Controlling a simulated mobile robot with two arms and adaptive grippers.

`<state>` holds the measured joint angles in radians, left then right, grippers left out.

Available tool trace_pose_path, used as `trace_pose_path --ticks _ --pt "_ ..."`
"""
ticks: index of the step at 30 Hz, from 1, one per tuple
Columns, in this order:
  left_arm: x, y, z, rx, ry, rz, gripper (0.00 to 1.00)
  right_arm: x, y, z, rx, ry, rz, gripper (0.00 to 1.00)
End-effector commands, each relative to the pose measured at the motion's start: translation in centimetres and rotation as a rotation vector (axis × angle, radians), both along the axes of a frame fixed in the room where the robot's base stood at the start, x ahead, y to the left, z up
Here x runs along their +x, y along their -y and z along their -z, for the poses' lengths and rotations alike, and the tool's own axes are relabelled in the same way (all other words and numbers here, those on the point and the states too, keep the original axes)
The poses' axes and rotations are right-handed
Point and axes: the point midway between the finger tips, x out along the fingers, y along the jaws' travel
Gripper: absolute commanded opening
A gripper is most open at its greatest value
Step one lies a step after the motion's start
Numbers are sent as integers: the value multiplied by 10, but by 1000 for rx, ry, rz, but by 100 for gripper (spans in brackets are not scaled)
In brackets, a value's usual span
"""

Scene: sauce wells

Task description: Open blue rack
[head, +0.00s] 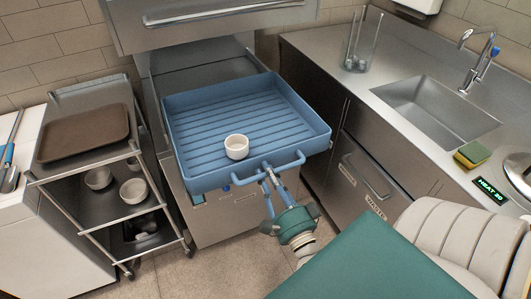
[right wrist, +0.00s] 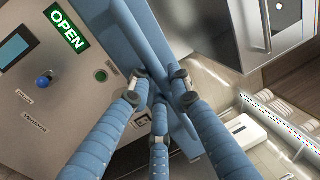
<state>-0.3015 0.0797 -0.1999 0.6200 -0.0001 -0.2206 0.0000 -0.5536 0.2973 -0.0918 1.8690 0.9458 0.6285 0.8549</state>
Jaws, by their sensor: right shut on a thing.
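The blue rack (head: 205,180), a ribbed tray with raised walls, sticks far out from the steel machine, with its back end toward the opening. A small white cup (head: 236,147) stands in it near the front. A blue bar handle runs along the rack's front. My right gripper (head: 268,172) is shut on this handle, right of the cup. In the right wrist view its blue fingers (right wrist: 158,93) close around the blue bar (right wrist: 147,42); the exact contact is partly hidden. My left gripper is not in view.
The machine's raised hood (head: 215,14) hangs above the rack. A steel cart (head: 80,172) with a brown tray (head: 85,134) and bowls stands left. A counter with a sink (head: 435,108) is at right. A green OPEN sign (right wrist: 65,30) shows on the machine.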

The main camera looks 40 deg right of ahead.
Motion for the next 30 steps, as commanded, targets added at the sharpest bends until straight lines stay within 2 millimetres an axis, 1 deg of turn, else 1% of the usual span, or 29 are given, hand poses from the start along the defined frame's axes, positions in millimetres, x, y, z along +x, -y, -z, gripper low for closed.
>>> trace_pose_path --ticks 8,9,10,11,19,22,26,30 --pt "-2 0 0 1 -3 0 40 0 0 0 0 1 0 0" --pt "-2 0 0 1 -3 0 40 0 0 0 0 1 0 27" --pt "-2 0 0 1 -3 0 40 0 0 0 0 1 0 33" --pt "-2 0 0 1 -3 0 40 0 0 0 0 1 0 36" --pt "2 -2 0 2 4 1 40 0 0 0 0 0 0 36" --pt "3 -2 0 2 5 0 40 -5 -1 1 -1 -1 0 36" --pt "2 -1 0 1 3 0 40 -23 -5 6 0 -4 0 36" --pt "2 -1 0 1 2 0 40 -52 -12 12 -1 -6 -1 36"
